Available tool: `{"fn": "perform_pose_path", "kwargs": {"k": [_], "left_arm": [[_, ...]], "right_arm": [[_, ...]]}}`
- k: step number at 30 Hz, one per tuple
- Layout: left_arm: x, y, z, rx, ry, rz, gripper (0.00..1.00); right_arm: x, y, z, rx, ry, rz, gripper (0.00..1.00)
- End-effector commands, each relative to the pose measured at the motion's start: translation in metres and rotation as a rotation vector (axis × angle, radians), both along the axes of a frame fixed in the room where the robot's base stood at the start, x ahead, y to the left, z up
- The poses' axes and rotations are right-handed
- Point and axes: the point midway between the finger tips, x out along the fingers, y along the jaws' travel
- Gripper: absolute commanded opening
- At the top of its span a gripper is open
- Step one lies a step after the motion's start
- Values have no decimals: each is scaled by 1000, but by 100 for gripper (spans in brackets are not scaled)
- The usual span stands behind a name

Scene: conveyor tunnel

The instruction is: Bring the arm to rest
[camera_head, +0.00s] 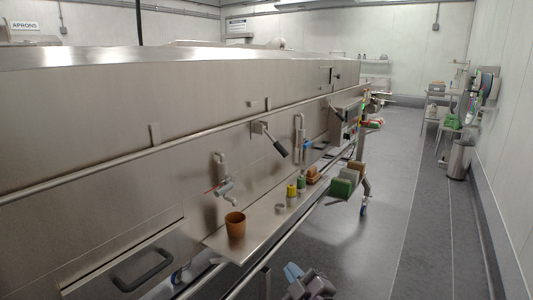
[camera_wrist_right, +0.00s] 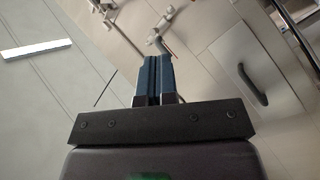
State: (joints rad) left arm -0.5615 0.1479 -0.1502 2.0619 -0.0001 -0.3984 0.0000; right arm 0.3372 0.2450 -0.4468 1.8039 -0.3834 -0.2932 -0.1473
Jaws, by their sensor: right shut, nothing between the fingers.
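My right gripper (camera_head: 292,270) shows at the bottom edge of the head view, low in front of the steel machine (camera_head: 90,120). It is apart from the machine and its shelf. In the right wrist view, the blue fingers of the right gripper (camera_wrist_right: 158,62) are together with nothing between them. My left gripper is not in view.
A dark handle (camera_head: 143,270) sticks out at lower left. The grey floor (camera_head: 410,220) at right is clear.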

Motion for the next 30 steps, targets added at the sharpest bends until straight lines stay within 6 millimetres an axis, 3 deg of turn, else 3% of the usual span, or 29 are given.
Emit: {"fn": "perform_pose_path", "kwargs": {"k": [9, 14, 21, 27, 30], "left_arm": [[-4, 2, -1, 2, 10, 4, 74], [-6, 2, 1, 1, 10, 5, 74], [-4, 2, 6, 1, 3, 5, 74], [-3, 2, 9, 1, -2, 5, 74], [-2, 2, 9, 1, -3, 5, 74]], "right_arm": [[-77, -87, -73, 402, 361, -181, 0], [-125, -127, -106, 512, 482, -282, 0], [-209, -179, -152, 575, 612, -442, 0], [-275, -205, -188, 563, 712, -553, 0], [-296, -209, -198, 559, 746, -576, 0]]}}
